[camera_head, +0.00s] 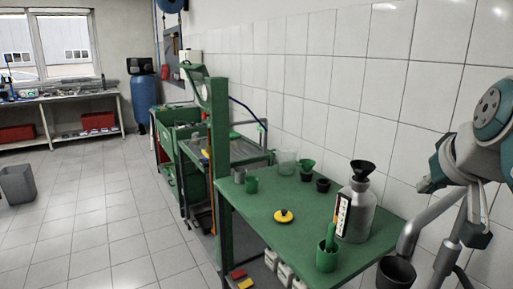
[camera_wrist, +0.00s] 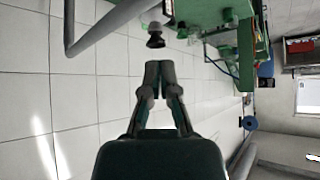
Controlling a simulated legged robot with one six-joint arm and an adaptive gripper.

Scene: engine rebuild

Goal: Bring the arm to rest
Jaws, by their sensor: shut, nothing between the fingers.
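In the wrist view my gripper (camera_wrist: 159,68) has its two fingers together at the tips, with nothing between them. White wall tiles lie behind it. In the head view my arm, with teal and grey joints, is raised at the right edge, to the right of the green table (camera_head: 300,215) and clear of its top. I cannot make out the fingertips in that view. In the wrist view the black funnel (camera_wrist: 155,41) appears just above the fingertips in the picture, apart from them.
A grey bottle (camera_head: 357,215) topped by the funnel stands at the table's right side, nearest my arm. Grey pipes (camera_head: 412,235) rise beside the arm.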

